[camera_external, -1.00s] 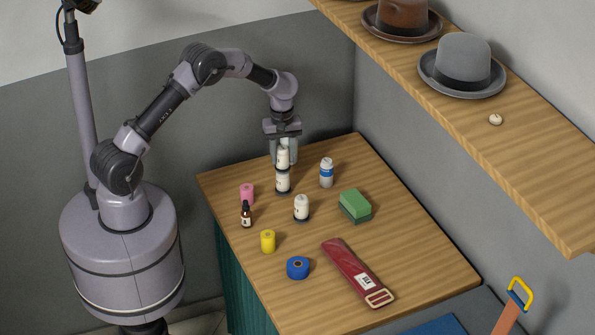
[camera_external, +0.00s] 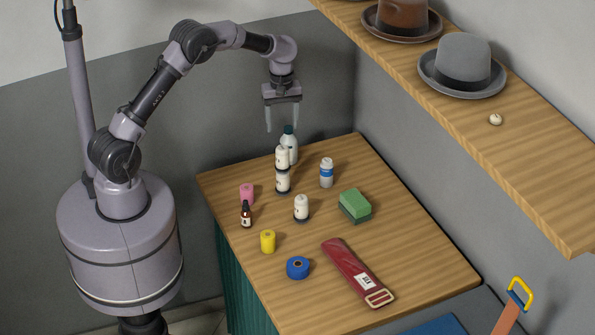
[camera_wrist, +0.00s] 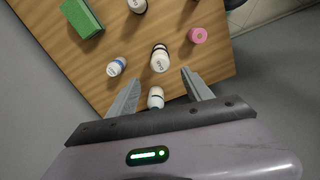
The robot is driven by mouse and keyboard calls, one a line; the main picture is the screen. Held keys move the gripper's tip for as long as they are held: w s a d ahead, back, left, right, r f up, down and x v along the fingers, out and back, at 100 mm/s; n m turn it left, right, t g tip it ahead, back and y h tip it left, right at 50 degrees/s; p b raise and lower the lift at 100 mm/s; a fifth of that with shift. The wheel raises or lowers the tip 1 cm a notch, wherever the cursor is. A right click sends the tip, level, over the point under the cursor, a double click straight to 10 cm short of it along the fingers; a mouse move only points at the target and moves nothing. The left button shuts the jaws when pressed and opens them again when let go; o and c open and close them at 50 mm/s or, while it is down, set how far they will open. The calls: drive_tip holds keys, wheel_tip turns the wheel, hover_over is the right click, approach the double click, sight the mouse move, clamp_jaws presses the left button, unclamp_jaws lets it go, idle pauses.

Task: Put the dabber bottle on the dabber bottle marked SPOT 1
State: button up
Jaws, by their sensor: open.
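Two white dabber bottles with dark bases stand one on top of the other near the far end of the table, the upper bottle (camera_external: 282,158) upright on the lower bottle (camera_external: 282,183). In the wrist view the upper bottle (camera_wrist: 160,58) shows from above and hides most of the lower one. I cannot read a SPOT 1 mark. Another white dabber bottle (camera_external: 301,208) stands apart, nearer the camera. My gripper (camera_external: 283,130) is open and empty above the stack, its fingers clear of the bottles. Its fingers also show spread in the wrist view (camera_wrist: 159,82).
A teal-capped bottle (camera_external: 289,142) stands close behind the stack. A blue-banded bottle (camera_external: 326,173), green sponge (camera_external: 355,206), pink roll (camera_external: 247,193), brown dropper bottle (camera_external: 246,215), yellow roll (camera_external: 268,241), blue roll (camera_external: 298,267) and red belt (camera_external: 355,272) lie around. A shelf (camera_external: 500,135) overhangs right.

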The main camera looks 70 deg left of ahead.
drive_tip(key=s+d+r+m+t+y, duration=0.1)
drive_tip(key=s+d+r+m+t, duration=0.1)
drive_tip(key=s+d+r+m, duration=0.55)
drive_tip(key=s+d+r+m+t+y, duration=0.15)
drive_tip(key=s+r+m, duration=0.25)
drive_tip(key=s+r, duration=0.6)
drive_tip(key=s+d+r+m+t, duration=0.1)
drive_tip(key=s+d+m, duration=0.3)
drive_tip(key=s+m, duration=0.4)
drive_tip(key=s+t, duration=0.1)
drive_tip(key=s, duration=0.3)
drive_tip(key=shift+s+r+m, duration=0.15)
drive_tip(key=shift+s+m, duration=0.2)
drive_tip(key=shift+s, duration=0.05)
wheel_tip(320, 180, down, 9)
drive_tip(key=b, duration=0.8)
drive_tip(key=shift+r+b, duration=0.2)
drive_tip(key=shift+b, duration=0.15)
drive_tip(key=shift+h, duration=0.25)
